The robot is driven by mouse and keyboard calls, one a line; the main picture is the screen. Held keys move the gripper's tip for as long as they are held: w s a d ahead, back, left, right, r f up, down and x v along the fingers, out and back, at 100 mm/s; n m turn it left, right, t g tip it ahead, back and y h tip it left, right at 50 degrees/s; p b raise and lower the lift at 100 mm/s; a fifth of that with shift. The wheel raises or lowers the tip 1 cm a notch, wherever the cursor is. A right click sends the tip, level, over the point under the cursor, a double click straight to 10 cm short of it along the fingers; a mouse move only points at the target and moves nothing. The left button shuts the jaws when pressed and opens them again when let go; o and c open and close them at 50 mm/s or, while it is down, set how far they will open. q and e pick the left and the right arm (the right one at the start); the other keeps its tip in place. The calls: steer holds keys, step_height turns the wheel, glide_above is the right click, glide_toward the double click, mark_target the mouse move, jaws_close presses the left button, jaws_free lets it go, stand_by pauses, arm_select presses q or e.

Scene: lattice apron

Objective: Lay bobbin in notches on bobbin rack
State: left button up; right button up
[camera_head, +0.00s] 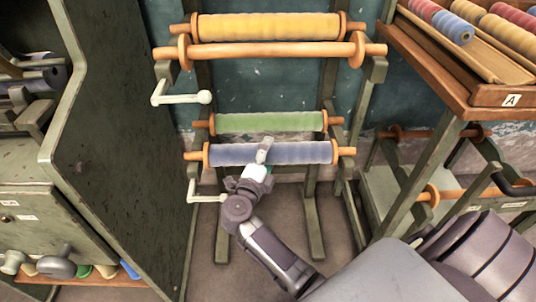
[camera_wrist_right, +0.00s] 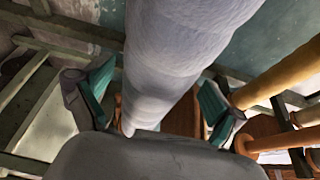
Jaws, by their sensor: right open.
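A blue bobbin (camera_head: 225,154) with orange flanges and spindle ends lies level across the lower front arms of the dark green bobbin rack (camera_head: 314,222). I cannot tell whether both spindle ends are fully seated in the notches. My right gripper (camera_head: 263,152) is at the middle of the blue bobbin. In the right wrist view the bobbin (camera_wrist_right: 175,50) passes between the two fingers, which stand apart with visible gaps on both sides. My right gripper is open. My left gripper is out of view.
A green bobbin (camera_head: 268,122) lies just behind. Above are a yellow bobbin (camera_head: 265,27) and a bare orange spindle (camera_head: 270,50). Pale crank handles (camera_head: 180,98) stick out at the rack's left. A dark cabinet side (camera_head: 110,150) stands left; a wooden tray (camera_head: 490,95) of spools stands right.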

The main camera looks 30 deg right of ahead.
steer(key=shift+f, duration=0.1)
steer(key=v, duration=0.8)
stand_by(0.4)
